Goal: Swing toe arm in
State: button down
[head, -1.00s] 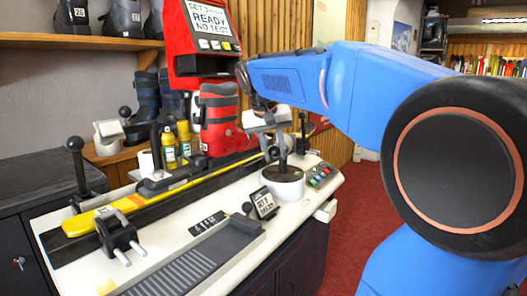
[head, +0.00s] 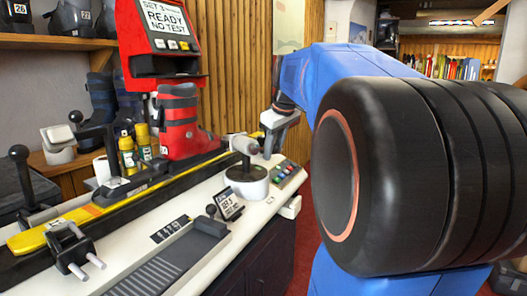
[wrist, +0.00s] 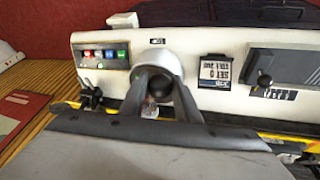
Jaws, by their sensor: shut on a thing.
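The toe arm (head: 240,147) is a short grey lever on a round white pedestal (head: 247,186) with a dark top, near the right end of the bench. My gripper (head: 268,149) is at its knob, right of the post. In the wrist view my gripper (wrist: 158,84) has both dark fingers closing around the round dark knob, with the pale pedestal (wrist: 157,61) behind it. The fingers hide part of the knob. The red boot (head: 178,122) stands upright on the yellow ski (head: 88,211), left of and behind the pedestal.
A red tester (head: 165,38) with a lit screen rises behind the boot. A small display card (head: 229,206) stands before the pedestal, and a button panel (head: 287,173) is right of it. A black clamp (head: 68,247) and yellow bottles (head: 127,153) are left. Red carpet lies right.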

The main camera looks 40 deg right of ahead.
jog(key=w+d+n+y, duration=0.1)
jog(key=d+n+y, duration=0.1)
jog(key=d+n, duration=0.3)
jog(key=shift+d, duration=1.3)
jog(key=c, duration=1.4)
grip_release()
jog(key=shift+o, duration=0.2)
jog(key=v, duration=1.7)
jog(key=shift+s+d, duration=0.3)
jog(key=shift+d, duration=0.05)
